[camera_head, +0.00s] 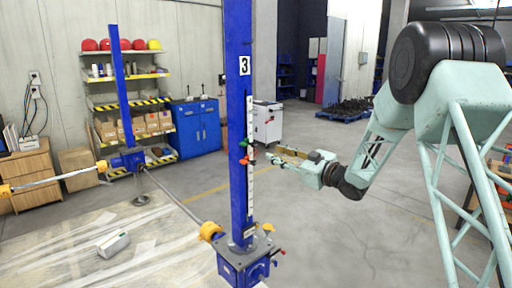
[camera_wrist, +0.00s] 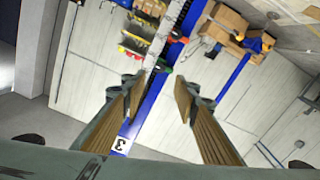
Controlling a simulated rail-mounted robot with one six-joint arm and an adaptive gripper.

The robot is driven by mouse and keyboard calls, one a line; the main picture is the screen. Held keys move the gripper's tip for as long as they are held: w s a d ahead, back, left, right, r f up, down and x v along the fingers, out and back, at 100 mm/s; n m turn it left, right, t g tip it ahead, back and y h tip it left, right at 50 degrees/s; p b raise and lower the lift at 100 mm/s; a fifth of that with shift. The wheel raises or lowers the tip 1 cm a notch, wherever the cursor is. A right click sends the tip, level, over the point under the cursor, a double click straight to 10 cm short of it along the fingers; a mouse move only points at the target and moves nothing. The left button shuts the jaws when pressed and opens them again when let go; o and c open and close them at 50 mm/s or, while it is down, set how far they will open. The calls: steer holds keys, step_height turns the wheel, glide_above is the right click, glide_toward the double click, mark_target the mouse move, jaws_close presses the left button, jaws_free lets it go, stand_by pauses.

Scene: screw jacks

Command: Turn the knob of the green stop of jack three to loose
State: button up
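Jack three is a tall blue column (camera_head: 237,110) marked with a "3" plate (camera_head: 244,65), with a white scale (camera_head: 250,190) along its side. A small green stop (camera_head: 244,142) sits on the scale, just above a red-orange stop (camera_head: 245,160). My gripper (camera_head: 270,155) is right of the column, close to both stops, pointing at it. In the wrist view my gripper (camera_wrist: 160,84) is open, its wood-coloured fingers apart with the blue column showing between them. The green stop (camera_wrist: 160,71) shows just beyond the fingertips. I cannot tell whether a finger touches it; its knob is unclear.
The jack's blue base (camera_head: 243,264) has a yellow-orange coupling (camera_head: 210,231) and small red-tipped parts. Another blue jack (camera_head: 120,95) stands at the left. Shelves and a blue cabinet (camera_head: 196,128) are behind.

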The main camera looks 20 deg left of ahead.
mark_target(255, 145)
steer(key=p+x, duration=0.1)
steer(key=x, duration=1.1)
steer(key=shift+w+a+p, duration=0.15)
steer(key=shift+a+p, duration=0.1)
steer(key=shift+p, duration=0.15)
steer(key=c, duration=0.9)
